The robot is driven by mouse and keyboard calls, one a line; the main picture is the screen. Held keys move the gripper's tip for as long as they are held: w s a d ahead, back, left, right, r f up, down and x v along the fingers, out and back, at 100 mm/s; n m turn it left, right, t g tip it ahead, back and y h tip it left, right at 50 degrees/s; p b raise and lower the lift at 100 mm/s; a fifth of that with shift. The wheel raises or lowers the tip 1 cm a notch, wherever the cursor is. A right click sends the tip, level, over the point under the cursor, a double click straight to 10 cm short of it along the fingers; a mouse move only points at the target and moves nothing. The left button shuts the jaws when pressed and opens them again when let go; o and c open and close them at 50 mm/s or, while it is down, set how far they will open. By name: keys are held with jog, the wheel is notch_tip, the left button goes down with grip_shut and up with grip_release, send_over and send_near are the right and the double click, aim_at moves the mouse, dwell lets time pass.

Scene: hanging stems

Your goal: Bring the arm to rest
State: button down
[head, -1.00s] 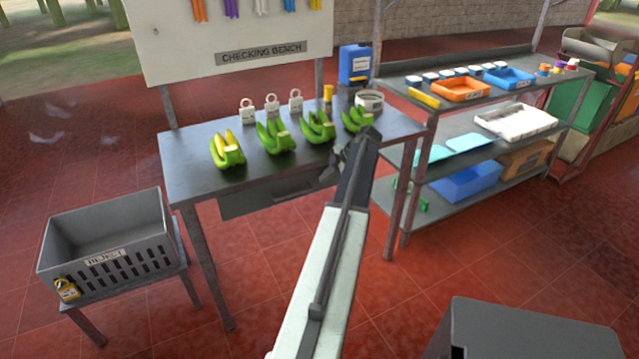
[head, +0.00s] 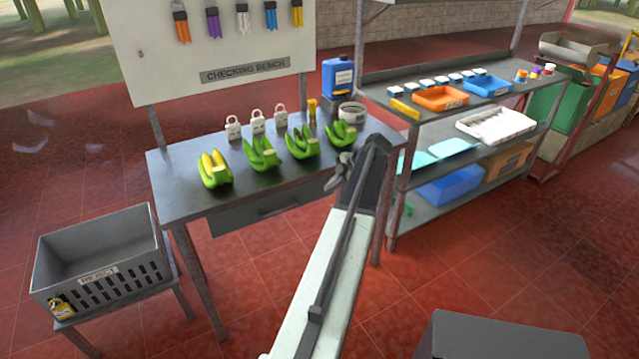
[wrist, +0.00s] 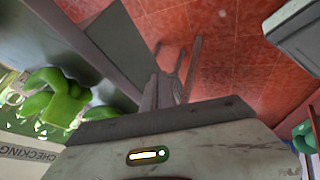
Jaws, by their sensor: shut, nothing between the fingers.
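My arm reaches up from the bottom middle of the head view. My gripper (head: 340,168) is at its far end, in front of the right end of the checking bench (head: 180,205). It is shut with nothing held. The gap between it and the bench is hard to judge. Several banana hands stand in a row on the bench. The leftmost hand (head: 214,170) is partly yellow and the rightmost green hand (head: 341,134) is close behind my gripper. In the wrist view a green banana hand (wrist: 62,95) shows at the left.
A grey reject crate (head: 100,250) stands on a low stand at the left. A shelf rack (head: 470,215) with trays and tubs stands right of the bench. A dark grey box (head: 510,340) is at the bottom right. Red floor is clear between them.

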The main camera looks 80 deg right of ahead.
jog(key=shift+v, duration=0.85)
jog(key=shift+w, duration=0.1)
jog(key=m+g+y+p, duration=0.1)
jog(key=m+g+y, duration=0.1)
send_near(256, 200)
jog(key=w+a+f, duration=0.2)
jog(key=a+f, duration=0.3)
jog(key=w+a+m+g+y+p, duration=0.1)
jog(key=w+a+g, duration=0.1)
jog(key=w+a, duration=1.35)
jog(key=w+a+m+g, duration=0.1)
jog(key=w+a, duration=0.2)
jog(key=a, duration=0.8)
jog(key=w+a+m+g, duration=0.1)
jog(key=w+a, duration=0.2)
jog(key=a, duration=0.8)
jog(key=s+a+m+g+h+p, duration=0.1)
jog(key=a+m+h, duration=0.1)
jog(key=a, duration=2.1)
jog(key=shift+s+a+m+p, duration=0.25)
jog(key=shift+s+m+p, duration=0.05)
jog(key=shift+s+m, duration=0.1)
